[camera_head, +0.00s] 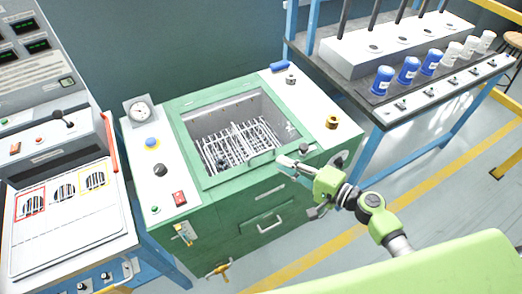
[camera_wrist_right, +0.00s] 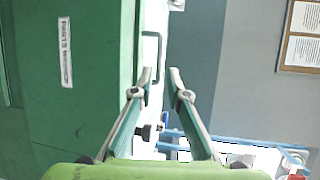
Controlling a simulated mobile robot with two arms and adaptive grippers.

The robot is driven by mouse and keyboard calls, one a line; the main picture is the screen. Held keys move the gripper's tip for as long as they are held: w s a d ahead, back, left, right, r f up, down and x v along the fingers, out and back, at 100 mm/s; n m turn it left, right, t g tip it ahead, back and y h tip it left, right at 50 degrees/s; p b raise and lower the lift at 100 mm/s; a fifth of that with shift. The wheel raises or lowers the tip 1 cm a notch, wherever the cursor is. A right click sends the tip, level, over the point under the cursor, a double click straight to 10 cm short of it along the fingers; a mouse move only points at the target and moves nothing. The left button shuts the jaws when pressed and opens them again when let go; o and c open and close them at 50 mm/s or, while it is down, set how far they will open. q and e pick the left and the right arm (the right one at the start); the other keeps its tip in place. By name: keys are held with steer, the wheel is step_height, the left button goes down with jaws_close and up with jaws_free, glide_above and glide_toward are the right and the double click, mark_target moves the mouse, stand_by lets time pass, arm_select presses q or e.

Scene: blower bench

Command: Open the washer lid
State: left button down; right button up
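The green parts washer (camera_head: 215,225) stands in the middle of the head view. Its green-framed top (camera_head: 232,177) surrounds a wire basket (camera_head: 237,140); I cannot tell whether a clear lid pane covers it. A dark handle (camera_head: 262,158) shows at the front edge of this top. My right gripper (camera_head: 283,162) is at the front right corner of the top, just right of the handle. In the right wrist view my right gripper (camera_wrist_right: 160,72) is open and empty, with a handle (camera_wrist_right: 152,48) just ahead of its fingers, beside a labelled green panel (camera_wrist_right: 90,90). My left gripper is not in view.
White side panels carry a gauge (camera_head: 140,111), a red switch (camera_head: 179,198) and a yellow-ringed knob (camera_head: 332,122). A bench with blue and white cups (camera_head: 408,70) stands at the right. A control console (camera_head: 60,240) stands at the left.

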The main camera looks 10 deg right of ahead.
mark_target(261, 152)
steer(key=p+x, duration=0.1)
steer(key=x, duration=0.8)
steer(key=shift+w+a+f+p, duration=0.1)
steer(key=shift+w+a+p, duration=0.15)
steer(key=shift+p, duration=0.15)
jaws_close()
